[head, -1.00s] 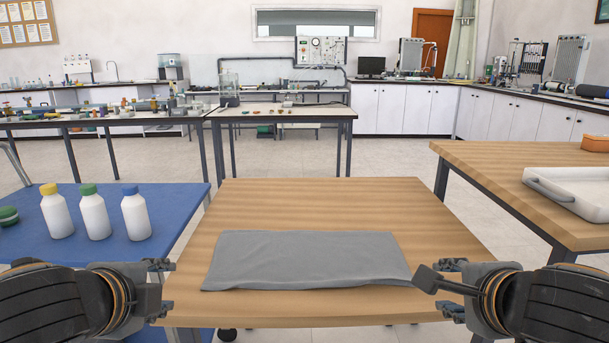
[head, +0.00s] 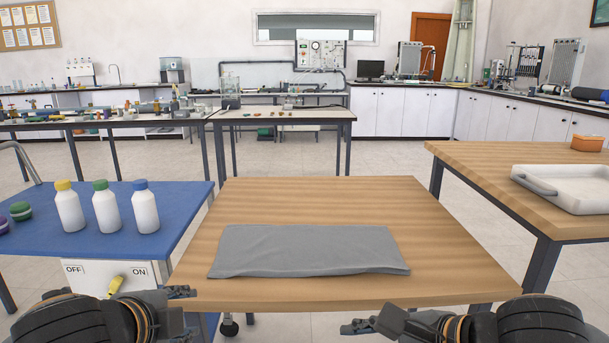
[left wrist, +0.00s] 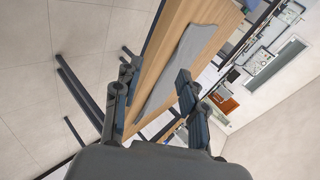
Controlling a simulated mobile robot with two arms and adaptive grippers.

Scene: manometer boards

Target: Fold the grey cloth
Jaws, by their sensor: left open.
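The grey cloth (head: 308,250) lies flat on the wooden table as a wide, low rectangle, its long side running left to right. Its front right corner is slightly raised, and I cannot tell how many layers it has. It also shows in the left wrist view (left wrist: 185,58) as a slanted grey strip. My left gripper (head: 183,312) is open and empty, low at the table's front left edge, apart from the cloth. In the left wrist view its fingers (left wrist: 158,82) are spread. My right gripper (head: 372,324) is below the table's front edge, apart from the cloth; its jaw opening is unclear.
The wooden table (head: 440,240) is bare around the cloth. A blue table (head: 165,200) at left holds white bottles (head: 106,207) with coloured caps and an OFF/ON panel (head: 105,272) below. At right, another table (head: 470,170) bears a white tray (head: 565,205) and an orange box (head: 587,144).

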